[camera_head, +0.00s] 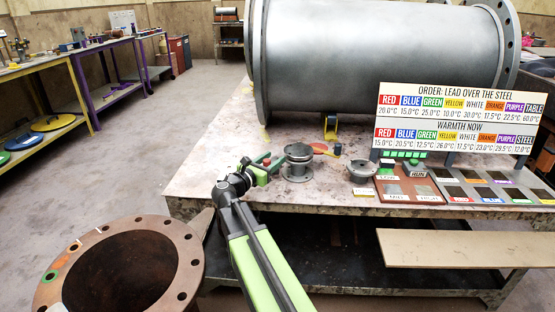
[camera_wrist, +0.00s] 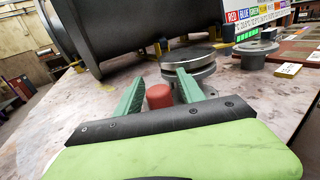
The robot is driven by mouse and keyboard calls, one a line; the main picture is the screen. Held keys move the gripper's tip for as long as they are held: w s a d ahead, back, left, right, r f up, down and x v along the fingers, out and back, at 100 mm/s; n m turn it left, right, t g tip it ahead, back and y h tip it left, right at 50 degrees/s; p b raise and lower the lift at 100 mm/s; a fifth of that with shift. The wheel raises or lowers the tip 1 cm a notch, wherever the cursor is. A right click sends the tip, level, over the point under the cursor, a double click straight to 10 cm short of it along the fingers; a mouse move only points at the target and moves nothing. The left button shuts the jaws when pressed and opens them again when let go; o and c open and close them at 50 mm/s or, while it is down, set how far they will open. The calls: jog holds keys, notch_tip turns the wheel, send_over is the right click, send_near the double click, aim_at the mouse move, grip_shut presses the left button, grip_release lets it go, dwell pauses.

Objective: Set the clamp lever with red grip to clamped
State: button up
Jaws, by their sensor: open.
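The red grip (camera_wrist: 159,96) of the clamp lever shows in the wrist view as a short rounded red cylinder. It stands between the green fingers of my gripper (camera_wrist: 158,92), with a gap visible on both sides. In the head view the red grip (camera_head: 276,167) is small, just left of a grey flanged pipe piece (camera_head: 298,162). My gripper (camera_head: 265,167) is open and empty at that spot, low over the table. The flanged piece also shows in the wrist view (camera_wrist: 195,58), just beyond the grip. The lever's arm and pivot are hidden, so I cannot tell its setting.
A large grey steel pipe (camera_head: 370,50) lies across the back of the table (camera_head: 215,178). A small grey flanged bowl (camera_head: 362,171) stands to the right. A rusty flanged pipe (camera_head: 50,285) stands at front left.

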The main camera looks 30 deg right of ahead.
jog(key=v, duration=1.7)
jog(key=shift+a, duration=0.2)
